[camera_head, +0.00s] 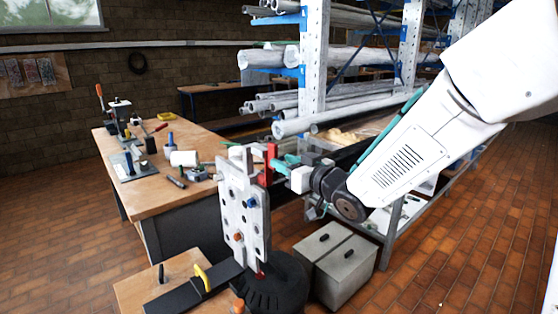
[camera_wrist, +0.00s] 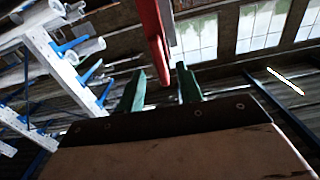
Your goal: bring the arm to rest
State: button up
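My gripper (camera_head: 282,162) has teal-green fingers and is near the top right of an upright grey plate (camera_head: 232,212) in the head view. In the wrist view my gripper (camera_wrist: 160,72) is open, with a gap between its two fingers. A red bar (camera_head: 269,165) stands at the plate's upper right, close to the fingertips. In the wrist view the red bar (camera_wrist: 151,38) comes down from the top, its end in line with the gap; it looks narrower than the gap. I cannot tell whether a finger touches it. My white arm reaches in from the upper right.
The plate carries several coloured bolts and stands on a dark round base (camera_head: 276,289). A wooden workbench (camera_head: 142,186) with tools is at left. A rack (camera_head: 313,60) of pipes is behind, and grey boxes (camera_head: 347,267) stand below my gripper. Open brick floor lies at right.

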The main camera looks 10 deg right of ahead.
jog(key=shift+s+d, duration=0.2)
jog(key=shift+s, duration=0.1)
jog(key=d+f+m+g+h, duration=0.1)
jog(key=d+f+g+h, duration=0.3)
jog(key=f, duration=0.4)
jog(key=s+d+f+m+g+h, duration=0.3)
jog(key=s+d+h, duration=0.3)
jog(key=s+d, duration=0.25)
jog(key=s+d+r+m+g, duration=0.1)
jog(key=s+d+r+g, duration=0.1)
jog(key=s, duration=1.1)
jog(key=s+d+r+m+g, duration=0.1)
jog(key=s+r+g, duration=0.3)
jog(key=s, duration=1)
jog(key=shift+s+d+r+m+g, duration=0.3)
jog(key=shift+d+r, duration=0.35)
jog(key=shift+r, duration=0.2)
